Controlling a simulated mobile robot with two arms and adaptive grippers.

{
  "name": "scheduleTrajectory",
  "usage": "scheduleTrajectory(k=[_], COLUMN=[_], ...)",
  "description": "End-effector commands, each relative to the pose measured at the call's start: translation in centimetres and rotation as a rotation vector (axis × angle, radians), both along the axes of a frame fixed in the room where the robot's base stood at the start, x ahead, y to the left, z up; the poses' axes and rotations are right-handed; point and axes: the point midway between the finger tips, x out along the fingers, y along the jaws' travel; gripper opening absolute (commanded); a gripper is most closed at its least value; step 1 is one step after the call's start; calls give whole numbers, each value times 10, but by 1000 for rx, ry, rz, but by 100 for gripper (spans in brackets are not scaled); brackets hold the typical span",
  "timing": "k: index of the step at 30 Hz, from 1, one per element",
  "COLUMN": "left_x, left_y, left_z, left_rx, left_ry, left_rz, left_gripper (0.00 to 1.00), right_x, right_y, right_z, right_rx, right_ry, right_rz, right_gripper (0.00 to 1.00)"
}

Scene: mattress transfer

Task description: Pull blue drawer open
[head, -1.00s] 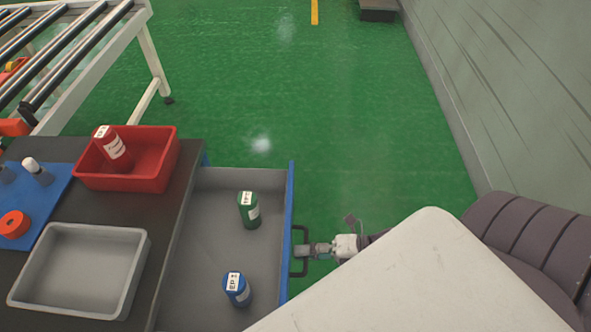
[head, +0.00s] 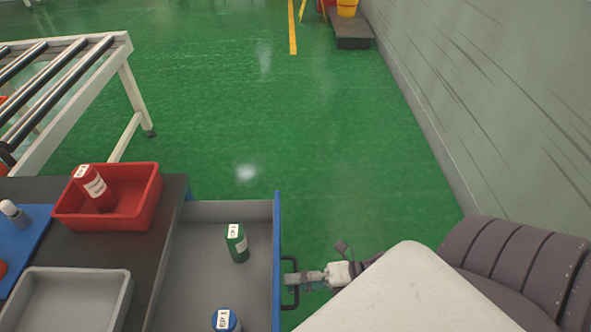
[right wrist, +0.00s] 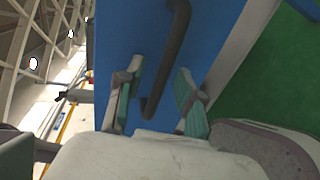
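The blue-fronted drawer (head: 205,211) is pulled well out from the dark table on the right side. Its grey inside holds a green bottle (head: 237,243) and a blue bottle (head: 226,321), the latter cut by the lower edge. A black handle (head: 291,293) is on the blue front. My right gripper (head: 291,278) is at this handle. In the right wrist view, the two fingers of the right gripper (right wrist: 157,97) stand apart on either side of the dark handle (right wrist: 168,62), with visible gaps. My left gripper is out of view.
The table (head: 160,218) carries a red bin (head: 137,207) with a red bottle (head: 95,189), a grey tray (head: 112,295) and a blue mat (head: 22,240). A roller conveyor (head: 110,75) stands behind. Green floor is clear up to the wall (head: 480,100) at right.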

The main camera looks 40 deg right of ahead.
Motion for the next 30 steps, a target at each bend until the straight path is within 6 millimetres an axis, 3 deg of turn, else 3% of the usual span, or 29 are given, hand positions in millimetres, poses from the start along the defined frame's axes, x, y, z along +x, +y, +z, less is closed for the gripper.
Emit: scheduleTrajectory(k=[16,21,30], left_x=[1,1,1], left_y=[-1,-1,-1], left_z=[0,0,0], left_rx=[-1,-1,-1], left_ry=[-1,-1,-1], left_rz=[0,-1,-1], left_gripper=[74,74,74], right_x=[-59,-66,-67], right_y=[-80,-91,-92], right_z=[20,23,24], right_rx=[-2,-2,-1], right_ry=[4,1,0], right_rz=[-1,-1,0], right_gripper=[37,37,37])
